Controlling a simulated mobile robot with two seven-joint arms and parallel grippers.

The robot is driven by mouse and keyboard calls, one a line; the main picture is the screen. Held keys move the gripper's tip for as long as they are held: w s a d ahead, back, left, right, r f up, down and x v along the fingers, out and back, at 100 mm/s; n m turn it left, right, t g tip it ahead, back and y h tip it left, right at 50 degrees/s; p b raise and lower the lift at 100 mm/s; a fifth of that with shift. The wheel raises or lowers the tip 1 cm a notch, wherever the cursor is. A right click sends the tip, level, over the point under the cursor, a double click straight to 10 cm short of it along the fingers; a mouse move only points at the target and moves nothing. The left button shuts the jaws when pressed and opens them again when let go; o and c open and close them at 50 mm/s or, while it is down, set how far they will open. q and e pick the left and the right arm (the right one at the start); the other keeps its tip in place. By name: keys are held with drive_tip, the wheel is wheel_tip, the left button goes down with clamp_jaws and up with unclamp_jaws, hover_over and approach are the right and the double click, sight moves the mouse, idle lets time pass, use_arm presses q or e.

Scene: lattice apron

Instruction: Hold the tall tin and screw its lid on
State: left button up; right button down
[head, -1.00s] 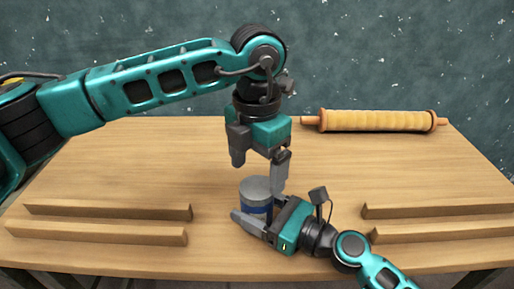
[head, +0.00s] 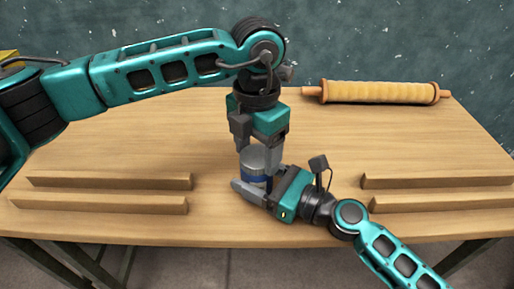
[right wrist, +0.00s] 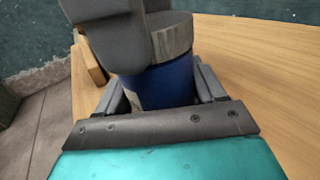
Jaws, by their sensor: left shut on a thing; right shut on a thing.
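The tall tin (head: 254,184) stands upright near the front middle of the table, with a blue body and a grey lid (head: 252,158) on top. My right gripper (head: 256,186) is shut on the tin's body from the right. My left gripper (head: 259,155) points down from above and is shut on the lid, with fingers on either side. In the right wrist view, the blue body (right wrist: 160,88) sits between my right fingers, and a grey left finger (right wrist: 120,38) covers part of the lid (right wrist: 178,38). Whether the lid is seated tight cannot be told.
Pairs of low wooden rails lie at the left (head: 105,203) and right (head: 440,203). The table's middle left and middle right are clear.

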use_arm(q)
drive_tip(key=c, duration=0.4)
drive_tip(key=o, duration=1.2)
drive_tip(key=shift+r, duration=0.1)
wheel_tip(320, 180, up, 12)
drive_tip(key=shift+f, duration=0.1)
use_arm(e)
drive_tip(key=shift+c, duration=0.2)
unclamp_jaws()
